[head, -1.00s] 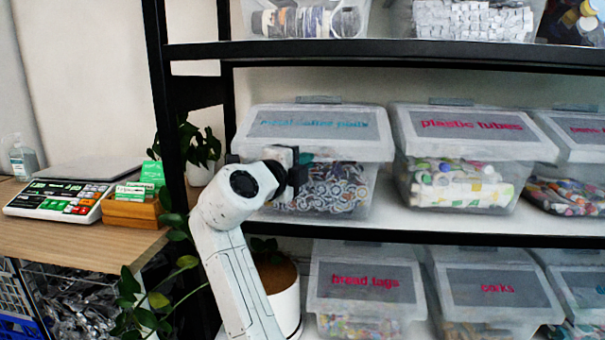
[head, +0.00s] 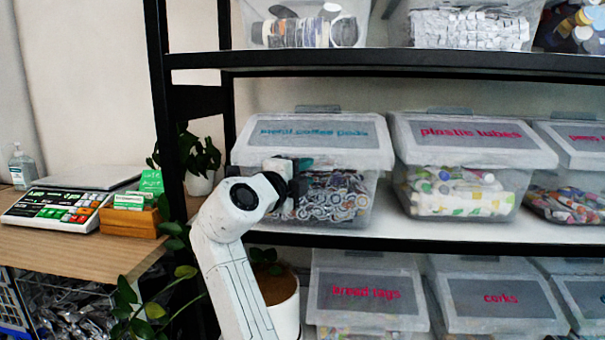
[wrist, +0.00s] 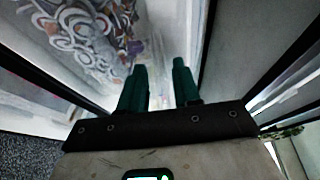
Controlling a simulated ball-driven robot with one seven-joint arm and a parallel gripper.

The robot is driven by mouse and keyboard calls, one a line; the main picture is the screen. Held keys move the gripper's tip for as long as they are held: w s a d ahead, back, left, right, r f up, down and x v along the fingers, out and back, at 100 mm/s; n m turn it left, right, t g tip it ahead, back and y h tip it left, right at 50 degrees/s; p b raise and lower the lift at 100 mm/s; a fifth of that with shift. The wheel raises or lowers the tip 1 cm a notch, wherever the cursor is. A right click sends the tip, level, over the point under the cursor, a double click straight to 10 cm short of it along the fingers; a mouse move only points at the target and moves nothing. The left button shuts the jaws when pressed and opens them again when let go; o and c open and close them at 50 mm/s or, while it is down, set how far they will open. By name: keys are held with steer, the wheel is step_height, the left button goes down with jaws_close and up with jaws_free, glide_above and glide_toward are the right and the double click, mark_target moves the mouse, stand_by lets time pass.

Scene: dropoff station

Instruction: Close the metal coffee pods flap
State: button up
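The metal coffee pods box (head: 362,155) is a clear bin on the middle shelf, holding round pods. Its lid carries a grey flap (head: 345,128) with teal lettering. In the head view the flap looks flat on the lid; any small gap cannot be told. My gripper (head: 303,172) is in front of the box's left half, just below the lid's front edge. Contact cannot be told. In the wrist view, my gripper's two green fingers (wrist: 160,66) stand apart with nothing between them. The patterned pods (wrist: 85,35) show through clear plastic at the upper left there.
The plastic tubes box (head: 472,140) stands to the right on the same shelf. A black shelf post (head: 168,110) and a plant (head: 190,155) are at the left. The black upper shelf edge (head: 400,58) runs above the lids. Bread tags (head: 366,293) and corks boxes (head: 500,298) sit below.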

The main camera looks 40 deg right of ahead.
steer(key=shift+r, duration=0.1)
steer(key=p+v, duration=0.1)
steer(key=v, duration=1)
stand_by(0.4)
steer(key=s+d+f+n+y, duration=0.1)
steer(key=s+f+n+y, duration=0.3)
steer(key=f, duration=0.6)
steer(key=s+d+f+n+y, duration=0.1)
steer(key=s+f+n+y, duration=0.1)
steer(key=f+n, duration=0.65)
steer(key=s+d+f+n+y, duration=0.15)
steer(key=s+f+n, duration=0.25)
steer(key=f, duration=0.8)
steer(key=s+a+f+n+g+y, duration=0.2)
steer(key=s+a+f+n+y, duration=0.3)
steer(key=s+f+n, duration=0.55)
steer(key=s+a+f+n+g+y, duration=0.2)
steer(key=s+a+f+n+y, duration=0.4)
steer(key=s, duration=0.7)
step_height(320, 180, up, 27)
steer(key=h+p, duration=0.1)
steer(key=p, duration=2.7)
steer(key=shift+p, duration=0.3)
